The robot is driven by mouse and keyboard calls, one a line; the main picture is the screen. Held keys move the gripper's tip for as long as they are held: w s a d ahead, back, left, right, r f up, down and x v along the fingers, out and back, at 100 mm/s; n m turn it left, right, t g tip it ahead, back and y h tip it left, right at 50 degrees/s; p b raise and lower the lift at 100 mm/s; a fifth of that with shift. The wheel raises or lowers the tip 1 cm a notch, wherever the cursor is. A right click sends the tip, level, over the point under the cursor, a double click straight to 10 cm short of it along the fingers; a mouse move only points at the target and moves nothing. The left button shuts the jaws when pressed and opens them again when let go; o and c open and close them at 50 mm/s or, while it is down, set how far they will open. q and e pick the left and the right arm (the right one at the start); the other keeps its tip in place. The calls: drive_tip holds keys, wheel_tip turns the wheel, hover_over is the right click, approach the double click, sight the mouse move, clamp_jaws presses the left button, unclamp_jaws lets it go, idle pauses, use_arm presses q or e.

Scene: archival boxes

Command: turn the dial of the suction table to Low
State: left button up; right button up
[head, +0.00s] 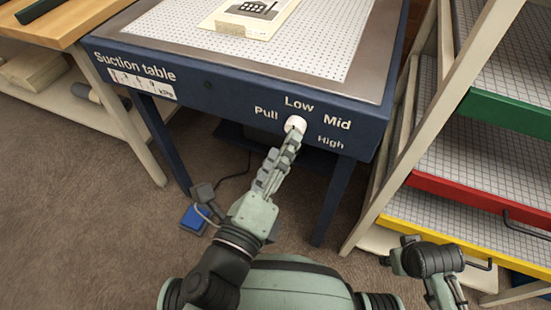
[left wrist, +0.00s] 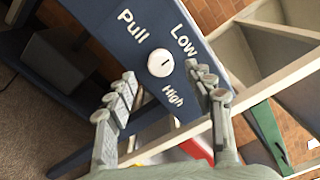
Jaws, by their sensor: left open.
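The suction table (head: 225,85) is dark blue with a perforated white top. Its dial is a round white knob (head: 295,124) on the front panel, with the labels Pull, Low, Mid and High around it. In the left wrist view the dial (left wrist: 158,64) shows a short dark mark on its face; which label it points at is hard to tell. My left gripper (head: 287,142) is open in front of the dial, overlapping its lower edge in the head view. In the left wrist view its fingers (left wrist: 163,82) stand on either side, with the dial between and beyond the tips. Contact cannot be told.
A sheet with a dark picture (head: 250,17) lies on the table top. A rack with green, red and yellow edged shelves (head: 465,190) stands close on the right. A wooden bench (head: 60,25) is at left. A blue pedal-like box (head: 193,219) with a cable is on the floor.

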use_arm(q)
drive_tip(key=shift+v, duration=1.4)
